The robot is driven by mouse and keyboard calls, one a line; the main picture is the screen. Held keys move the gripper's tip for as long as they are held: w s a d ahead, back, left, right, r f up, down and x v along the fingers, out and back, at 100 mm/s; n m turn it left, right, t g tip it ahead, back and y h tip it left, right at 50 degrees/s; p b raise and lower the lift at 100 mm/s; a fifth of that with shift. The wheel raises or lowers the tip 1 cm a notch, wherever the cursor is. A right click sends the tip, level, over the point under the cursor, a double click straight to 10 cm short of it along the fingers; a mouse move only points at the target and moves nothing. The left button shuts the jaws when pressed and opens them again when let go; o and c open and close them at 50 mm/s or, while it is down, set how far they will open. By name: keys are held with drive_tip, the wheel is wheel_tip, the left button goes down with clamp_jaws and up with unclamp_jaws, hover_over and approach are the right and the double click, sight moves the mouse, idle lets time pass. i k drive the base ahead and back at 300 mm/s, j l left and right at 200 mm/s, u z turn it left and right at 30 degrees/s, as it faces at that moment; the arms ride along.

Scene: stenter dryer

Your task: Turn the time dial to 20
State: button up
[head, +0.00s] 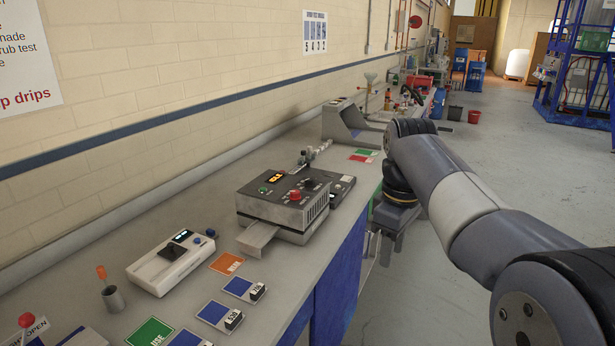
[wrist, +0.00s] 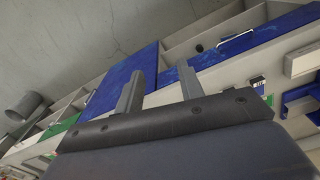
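The dryer (head: 283,214) is a grey box on the bench with a tray sticking out of its front. Its top has an orange-lit display (head: 275,177), a green button, a red knob (head: 294,196) and a dark knob (head: 310,185). The dial's lettering and setting are too small to read, and I cannot tell which knob is the time dial. My gripper (head: 379,250) hangs right of the dryer, beyond the bench's front edge, apart from it. In the wrist view my gripper (wrist: 158,80) has its two fingers apart with nothing between them. The dryer's dials do not show clearly there.
A white instrument (head: 170,262) with a small screen stands left of the dryer. An orange card (head: 227,263), blue-and-white cards and small dark blocks lie in front. A grey machine (head: 345,123) stands farther along the bench. The floor to the right is largely clear.

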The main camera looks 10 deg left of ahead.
sight(309, 182)
drive_tip(key=i+u, duration=0.25)
drive_tip(key=i, duration=0.2)
drive_tip(key=i+l+u, duration=0.2)
drive_tip(key=i, duration=0.25)
drive_tip(key=i+l+u, duration=0.25)
drive_tip(key=i, duration=0.15)
drive_tip(key=i+l+u, duration=0.25)
drive_tip(key=i, duration=0.2)
